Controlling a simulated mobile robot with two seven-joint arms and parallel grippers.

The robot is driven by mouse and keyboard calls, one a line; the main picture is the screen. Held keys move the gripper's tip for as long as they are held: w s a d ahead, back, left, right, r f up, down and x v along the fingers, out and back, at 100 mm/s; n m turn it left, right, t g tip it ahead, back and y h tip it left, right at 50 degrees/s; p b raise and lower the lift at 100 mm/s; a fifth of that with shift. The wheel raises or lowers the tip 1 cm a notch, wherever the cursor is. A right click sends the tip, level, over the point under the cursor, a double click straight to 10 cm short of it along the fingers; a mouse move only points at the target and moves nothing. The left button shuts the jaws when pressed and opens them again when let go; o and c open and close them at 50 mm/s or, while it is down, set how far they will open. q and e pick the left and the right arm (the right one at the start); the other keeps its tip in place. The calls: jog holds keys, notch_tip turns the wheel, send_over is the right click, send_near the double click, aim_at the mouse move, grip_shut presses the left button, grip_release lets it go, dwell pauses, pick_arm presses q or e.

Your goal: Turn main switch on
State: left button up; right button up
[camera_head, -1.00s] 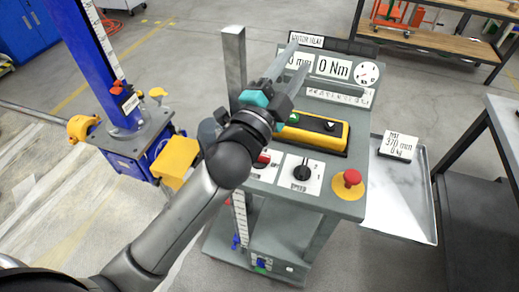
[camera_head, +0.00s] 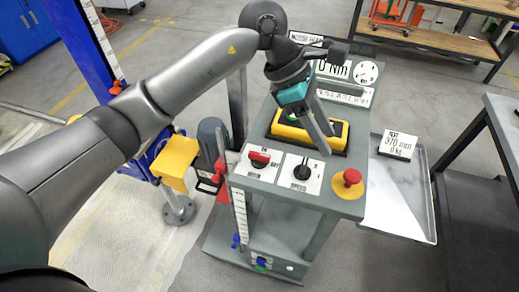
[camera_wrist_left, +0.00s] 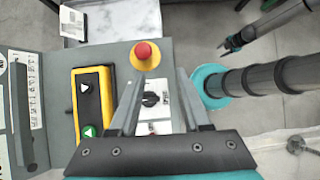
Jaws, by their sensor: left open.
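A red rotary switch (camera_head: 259,158) sits on a white plate at the front left of the grey control panel (camera_head: 240,178) in the head view; its handle lies roughly crosswise. A black knob (camera_head: 302,172) on another white plate is to its right. My left gripper (camera_head: 322,143) is open and empty, with its fingers pointing down over the front of the yellow button box, behind the black knob.
A red mushroom button (camera_head: 351,177) stands right of the black knob. The yellow box (camera_head: 282,132) with green and white buttons lies behind the switches. A grey motor (camera_head: 211,134) stands left of the panel, and a metal side tray (camera_head: 390,222) is at right.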

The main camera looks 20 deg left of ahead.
aim_at(259, 154)
pick_arm(q)
jog(key=w+a+r+y, duration=0.1)
jog(key=w+a+y, duration=0.15)
jog(key=a, duration=0.35)
jog(key=w+a+y, duration=0.1)
jog(key=a+y, duration=0.3)
jog(key=a, duration=0.3)
jog(key=shift+t, duration=0.4)
notch_tip(259, 154, down, 15)
jog(key=shift+p, duration=0.5)
grip_shut()
